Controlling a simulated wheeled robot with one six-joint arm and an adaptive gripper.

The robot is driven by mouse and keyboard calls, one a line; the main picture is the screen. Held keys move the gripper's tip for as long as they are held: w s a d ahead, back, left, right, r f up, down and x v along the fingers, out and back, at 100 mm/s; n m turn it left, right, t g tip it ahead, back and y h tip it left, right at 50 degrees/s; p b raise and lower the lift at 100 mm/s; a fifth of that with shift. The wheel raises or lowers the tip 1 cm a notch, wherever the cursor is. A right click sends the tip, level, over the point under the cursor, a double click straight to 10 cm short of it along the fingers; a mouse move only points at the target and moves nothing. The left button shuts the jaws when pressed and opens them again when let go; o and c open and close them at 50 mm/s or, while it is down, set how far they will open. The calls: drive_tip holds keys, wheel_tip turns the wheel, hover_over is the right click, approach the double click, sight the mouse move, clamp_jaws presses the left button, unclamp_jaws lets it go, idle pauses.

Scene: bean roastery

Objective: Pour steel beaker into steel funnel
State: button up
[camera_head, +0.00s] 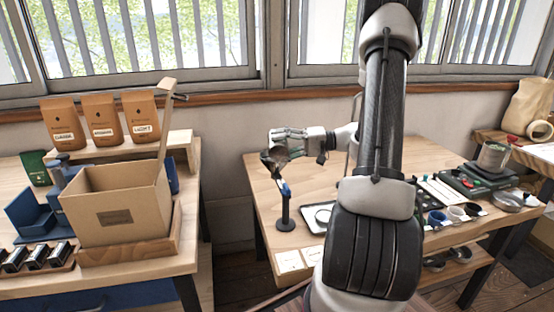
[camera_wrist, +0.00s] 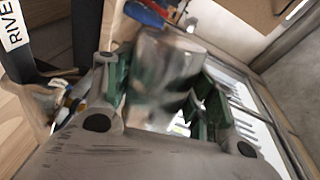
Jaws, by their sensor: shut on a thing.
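My gripper (camera_head: 291,137) is raised over the left part of the middle table. In the wrist view its green-padded fingers (camera_wrist: 160,95) are shut on the steel beaker (camera_wrist: 170,72), a shiny metal cylinder. In the head view a dark, tilted shape (camera_head: 273,160) hangs at the gripper, just above a black stand (camera_head: 286,212) with a blue part (camera_head: 284,188). I cannot tell whether this shape is the beaker, the funnel or both. The funnel cannot be made out clearly in either view. The beaker's contents are not visible.
A tray (camera_head: 309,226) lies right of the stand. A scale (camera_head: 473,183) with a metallic vessel (camera_head: 493,156) stands farther right, near several small cups. The left table carries a cardboard box (camera_head: 116,204) and several brown bags (camera_head: 102,122). A floor gap separates the tables.

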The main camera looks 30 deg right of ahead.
drive_tip(key=shift+w+d+r+m, duration=0.1)
drive_tip(key=shift+w+r+m, duration=0.2)
drive_tip(key=shift+m, duration=0.45)
drive_tip(key=shift+w+d+r+m, duration=0.1)
drive_tip(key=shift+r+m, duration=0.3)
drive_tip(key=shift+m, duration=0.35)
idle(0.9)
drive_tip(key=shift+w+d+r+m+g, duration=0.2)
drive_tip(key=shift+w+r+m, duration=0.15)
drive_tip(key=shift+m, duration=0.5)
drive_tip(key=shift+w+d+r+m+g, duration=0.1)
drive_tip(key=shift+w+r+m+g, duration=0.15)
drive_tip(key=shift+m, duration=0.6)
idle(3.9)
